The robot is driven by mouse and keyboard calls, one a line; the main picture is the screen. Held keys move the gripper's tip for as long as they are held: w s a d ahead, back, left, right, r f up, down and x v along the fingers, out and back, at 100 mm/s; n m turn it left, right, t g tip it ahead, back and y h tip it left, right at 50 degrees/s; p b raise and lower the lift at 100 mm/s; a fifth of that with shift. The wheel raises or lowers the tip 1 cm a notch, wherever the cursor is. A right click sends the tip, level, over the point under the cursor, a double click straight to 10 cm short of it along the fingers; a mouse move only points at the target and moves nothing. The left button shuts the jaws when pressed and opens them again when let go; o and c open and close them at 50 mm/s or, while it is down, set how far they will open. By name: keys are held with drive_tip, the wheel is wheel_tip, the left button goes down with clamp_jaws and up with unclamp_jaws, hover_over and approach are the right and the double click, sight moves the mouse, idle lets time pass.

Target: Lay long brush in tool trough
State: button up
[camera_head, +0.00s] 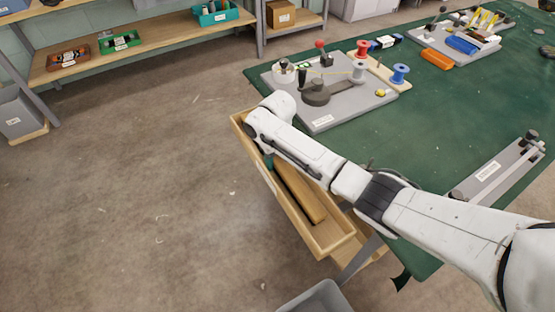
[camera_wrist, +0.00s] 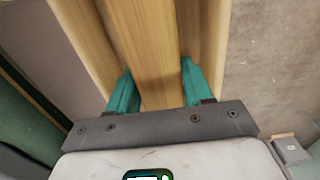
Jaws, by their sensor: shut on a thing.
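The long brush (camera_head: 300,192) is a brown wooden bar lying lengthwise within the outline of the tool trough (camera_head: 332,240), a long light-wood tray at the table's left edge. My gripper (camera_head: 269,162) is at the far part of the trough, mostly hidden under my white arm. In the wrist view my teal fingers (camera_wrist: 157,70) stand on both sides of the brush (camera_wrist: 150,50) and are shut on it. The trough walls (camera_wrist: 85,30) run along both sides. The brush's far end and bristles are hidden, and I cannot tell whether it touches the trough floor.
The green table (camera_head: 410,150) carries a grey winding board (camera_head: 325,118), red (camera_head: 363,50) and blue (camera_head: 400,74) spools, and a grey rail (camera_head: 495,172). A grey bin (camera_head: 318,298) stands below the trough. Shelves (camera_head: 150,42) stand at the back left. The floor left of the trough is clear.

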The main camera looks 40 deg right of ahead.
sight(278, 157)
drive_tip(key=shift+f, duration=0.1)
drive_tip(key=o, duration=0.8)
wheel_tip(278, 157, up, 12)
drive_tip(key=shift+r+p, duration=0.15)
drive_tip(key=shift+p, duration=0.4)
